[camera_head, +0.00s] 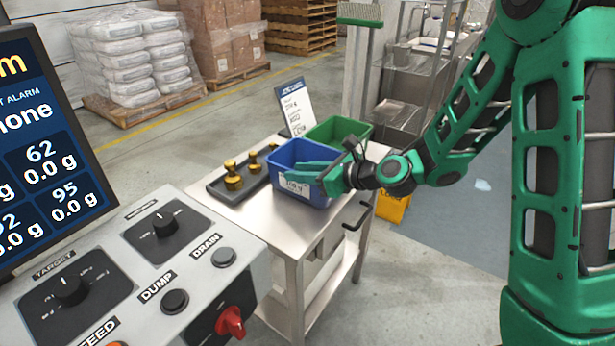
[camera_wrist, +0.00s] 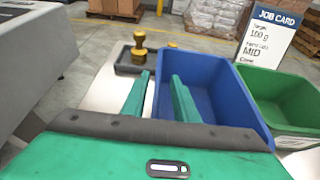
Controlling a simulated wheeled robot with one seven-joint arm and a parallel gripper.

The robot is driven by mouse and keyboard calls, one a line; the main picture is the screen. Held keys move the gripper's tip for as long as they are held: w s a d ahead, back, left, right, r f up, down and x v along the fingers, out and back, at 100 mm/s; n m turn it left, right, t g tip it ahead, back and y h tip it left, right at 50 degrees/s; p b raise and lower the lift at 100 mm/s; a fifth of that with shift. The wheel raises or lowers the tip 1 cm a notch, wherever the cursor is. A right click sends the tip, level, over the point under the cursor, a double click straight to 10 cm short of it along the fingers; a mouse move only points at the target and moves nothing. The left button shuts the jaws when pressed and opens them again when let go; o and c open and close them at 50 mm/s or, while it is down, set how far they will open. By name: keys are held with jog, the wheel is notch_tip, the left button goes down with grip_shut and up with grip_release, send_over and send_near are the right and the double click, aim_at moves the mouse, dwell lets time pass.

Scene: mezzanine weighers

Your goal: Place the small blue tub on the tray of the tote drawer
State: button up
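The small blue tub (camera_head: 306,198) stands upright on a steel table, with a white label on its front. In the wrist view the tub (camera_wrist: 215,85) is open-topped, and its inside looks empty where I can see it. My gripper (camera_head: 303,171) is at the tub's rim. In the wrist view my gripper (camera_wrist: 158,90) has its green fingers apart, the left one outside the tub's near-left wall and the right one over its inside. I cannot tell whether either finger touches it. No open drawer tray is clearly visible.
A green tub (camera_head: 338,131) stands beside the blue one, with a job card (camera_head: 295,106) behind. A dark tray (camera_head: 218,192) with brass weights is to the left. The steel table (camera_head: 262,222) has a dark handle (camera_head: 357,216) at right. A control panel (camera_head: 190,255) stands in front.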

jog(key=shift+x, duration=1.25)
grip_shut()
dwell(0.4)
